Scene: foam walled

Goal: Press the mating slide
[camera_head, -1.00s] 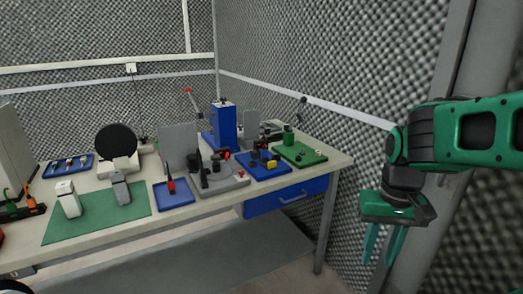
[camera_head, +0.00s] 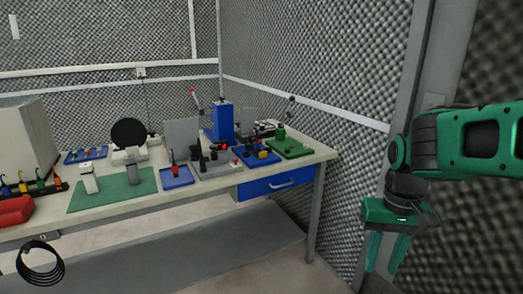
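My gripper (camera_head: 383,268) hangs at the right of the head view, pointing down, with its two green fingers apart and nothing between them. It is well to the right of the workbench (camera_head: 50,215) and away from everything on it. I cannot pick out the mating slide for sure at this distance. A grey fixture plate (camera_head: 222,171) with small dark parts lies near the middle of the bench. A blue upright press-like column (camera_head: 222,120) with a red-tipped lever stands behind it. A blue tray (camera_head: 256,161) with small dark and yellow parts lies to the right.
A green tray (camera_head: 288,150) lies at the bench's right end, above a blue drawer (camera_head: 275,186). A green mat (camera_head: 108,198) with two white-grey devices lies left of centre. A black cable coil (camera_head: 40,264) shows at lower left. Foam walls enclose the bench; floor shows in front.

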